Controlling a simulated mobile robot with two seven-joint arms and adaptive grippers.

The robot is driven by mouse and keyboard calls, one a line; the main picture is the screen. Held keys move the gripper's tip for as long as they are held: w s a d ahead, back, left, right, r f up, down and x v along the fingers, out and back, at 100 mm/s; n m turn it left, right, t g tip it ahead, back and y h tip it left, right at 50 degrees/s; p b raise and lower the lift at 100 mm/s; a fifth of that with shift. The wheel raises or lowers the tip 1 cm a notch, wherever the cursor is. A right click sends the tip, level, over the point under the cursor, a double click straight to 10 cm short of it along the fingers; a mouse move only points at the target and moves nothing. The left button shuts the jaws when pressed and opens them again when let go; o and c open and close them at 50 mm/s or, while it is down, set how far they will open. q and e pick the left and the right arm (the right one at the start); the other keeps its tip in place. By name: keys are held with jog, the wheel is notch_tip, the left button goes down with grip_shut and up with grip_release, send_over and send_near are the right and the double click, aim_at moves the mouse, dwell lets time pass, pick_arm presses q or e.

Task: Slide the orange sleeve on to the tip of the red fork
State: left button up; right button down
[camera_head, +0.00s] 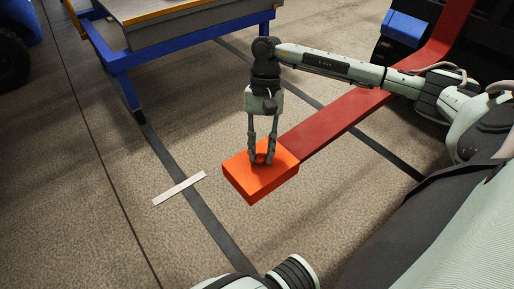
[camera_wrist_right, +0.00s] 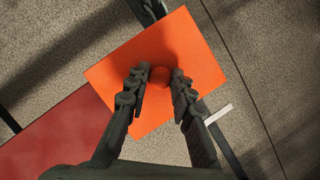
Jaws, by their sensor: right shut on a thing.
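The orange sleeve (camera_head: 246,182) is a flat box with a round orange knob on top. It sits at the near end of the long red fork (camera_head: 340,122), which runs down from the upper right. My right gripper (camera_head: 262,161) points down from above and is shut on the knob. In the right wrist view the sleeve (camera_wrist_right: 195,55) lies under my fingers (camera_wrist_right: 158,88), with the red fork (camera_wrist_right: 55,135) meeting its left edge. Whether the fork tip is inside the sleeve is hidden. My left gripper is not in view.
A blue-framed cart (camera_head: 185,41) stands at the upper left. A blue block (camera_head: 403,28) and a dark machine are at the upper right. A white strip (camera_head: 180,188) and dark lines mark the floor. The floor left of the sleeve is clear.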

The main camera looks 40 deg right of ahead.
jog(key=shift+d, duration=0.5)
jog(key=c, duration=1.2)
grip_release()
jog(key=v, duration=1.2)
jog(key=shift+w, duration=0.1)
